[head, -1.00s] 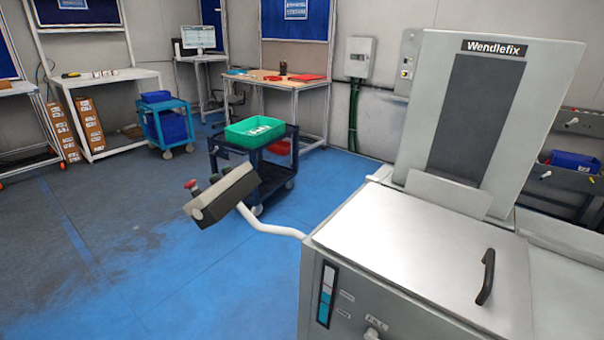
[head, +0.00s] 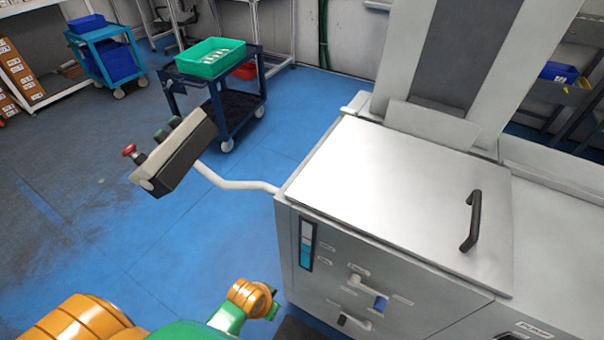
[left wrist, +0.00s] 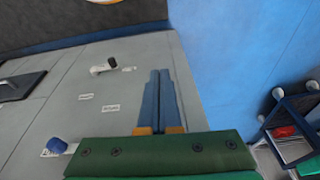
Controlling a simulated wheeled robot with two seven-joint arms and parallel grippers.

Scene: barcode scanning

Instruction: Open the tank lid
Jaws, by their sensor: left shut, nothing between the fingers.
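The tank lid (head: 400,190) is a flat, shiny steel plate lying shut on top of the grey machine. A black bar handle (head: 473,222) stands near its right edge. My left arm shows at the bottom of the head view, left of the machine and well away from the handle. In the left wrist view my left gripper (left wrist: 160,78) has its two blue fingers together with nothing between them, in front of the machine's front panel (left wrist: 130,85). The lid cannot be made out in that view. My right gripper is not in view.
A control box (head: 175,155) with a red button sticks out left of the machine on a white tube. Valve handles (head: 368,288) jut from the front panel. A dark cart (head: 235,110) carries a green bin (head: 210,58). The blue floor between is clear.

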